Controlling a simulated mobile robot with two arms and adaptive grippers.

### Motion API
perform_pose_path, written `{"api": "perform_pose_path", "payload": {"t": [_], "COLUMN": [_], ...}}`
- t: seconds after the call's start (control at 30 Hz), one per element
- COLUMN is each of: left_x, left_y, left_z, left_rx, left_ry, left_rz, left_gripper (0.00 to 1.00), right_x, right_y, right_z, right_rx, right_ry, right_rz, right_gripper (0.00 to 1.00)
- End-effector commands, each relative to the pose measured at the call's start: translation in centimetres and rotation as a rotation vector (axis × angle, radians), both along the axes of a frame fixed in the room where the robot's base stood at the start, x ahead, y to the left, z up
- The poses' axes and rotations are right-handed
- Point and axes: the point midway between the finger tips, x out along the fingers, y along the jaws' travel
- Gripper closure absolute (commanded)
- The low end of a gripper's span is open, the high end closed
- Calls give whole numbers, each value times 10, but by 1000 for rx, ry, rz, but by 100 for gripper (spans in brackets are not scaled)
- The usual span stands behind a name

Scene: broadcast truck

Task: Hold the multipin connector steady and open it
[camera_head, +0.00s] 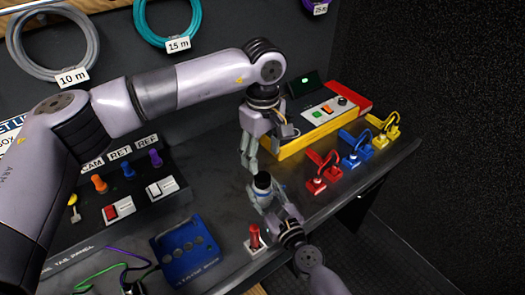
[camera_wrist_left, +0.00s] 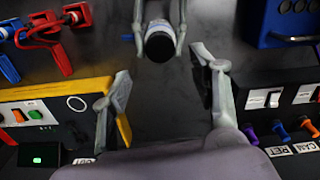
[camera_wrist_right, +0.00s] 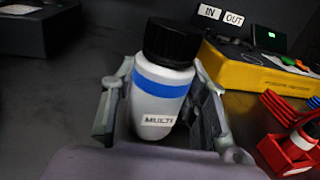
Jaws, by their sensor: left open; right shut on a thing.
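The multipin connector (camera_wrist_right: 160,90) is a white body with a blue band, a "MULTI" label and a black ribbed cap (camera_wrist_right: 172,42). My right gripper (camera_head: 264,207) is shut around its body and holds it upright, cap up, over the desk; the connector also shows in the head view (camera_head: 263,187). My left gripper (camera_head: 251,160) is open and empty, pointing down behind and a little above the cap. In the left wrist view its fingers (camera_wrist_left: 163,92) are spread wide, with the black cap (camera_wrist_left: 159,46) ahead of them, apart from both fingers.
A yellow-and-red button box (camera_head: 320,122) stands behind to the right. Red (camera_head: 322,172), blue (camera_head: 355,148) and yellow (camera_head: 384,132) connector holders line the right side.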

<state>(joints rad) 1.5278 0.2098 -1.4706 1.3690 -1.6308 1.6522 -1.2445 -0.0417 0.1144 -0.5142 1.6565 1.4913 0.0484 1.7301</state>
Motion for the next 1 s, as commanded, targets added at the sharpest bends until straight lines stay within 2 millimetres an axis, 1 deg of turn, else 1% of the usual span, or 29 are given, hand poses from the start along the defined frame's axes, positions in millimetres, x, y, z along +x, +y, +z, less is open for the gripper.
{"api": "perform_pose_path", "payload": {"t": [0.03, 0.1, 0.2, 0.37, 0.47, 0.57, 0.8, 1.0], "left_x": [0, 0, 0, 0, 0, 0, -1, 0], "left_y": [0, 0, 0, 0, 0, 0, 0, 0], "left_z": [0, 0, 0, 0, -3, -12, -49, -73], "left_rx": [-1, -1, -1, -1, -1, 0, -1, -1], "left_ry": [1, 1, 0, 0, 1, 3, 4, 2], "left_rz": [-86, -202, -337, -470, -502, -510, -508, -507], "left_gripper": [45, 45, 45, 45, 45, 45, 45, 45], "right_x": [0, 0, 0, 0, 0, 0, 0, 0], "right_y": [0, 0, 0, 0, 0, 0, 0, 0], "right_z": [0, 0, 0, -1, -1, -1, -1, -1], "right_rx": [0, 0, 0, 0, 0, 0, 0, 0], "right_ry": [1, 1, 1, 1, 1, 1, 1, 1], "right_rz": [0, 0, 0, 0, 0, 0, 0, 0], "right_gripper": [100, 100, 100, 100, 100, 100, 100, 100]}}
